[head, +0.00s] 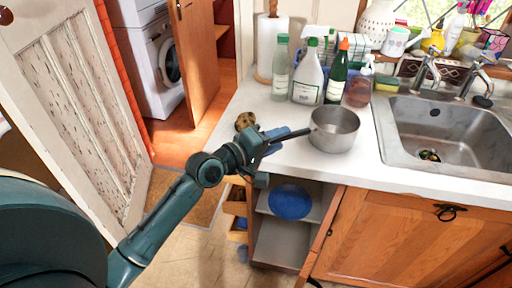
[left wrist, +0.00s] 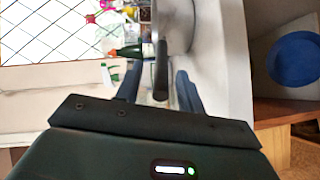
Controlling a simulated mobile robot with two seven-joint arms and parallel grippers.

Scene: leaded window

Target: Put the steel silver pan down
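The steel silver pan (head: 335,129) sits upright on the white counter, left of the sink, with its dark handle pointing left toward my left gripper. My left gripper (head: 274,141) is at the handle's end, over the counter's front edge. In the left wrist view, the pan (left wrist: 178,25) shows at the top, and its handle (left wrist: 162,72) lies between the two blue-grey fingers of my left gripper (left wrist: 160,88). Gaps show on both sides of the handle, so the fingers are open around it. My right gripper is not in view.
Several bottles (head: 307,80) stand close behind the pan. The sink (head: 440,130) is to its right. A brown round item (head: 244,121) lies on the counter behind my left gripper. Below, an open cabinet holds a blue round object (head: 290,202). Bare counter (head: 358,165) lies in front of the pan.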

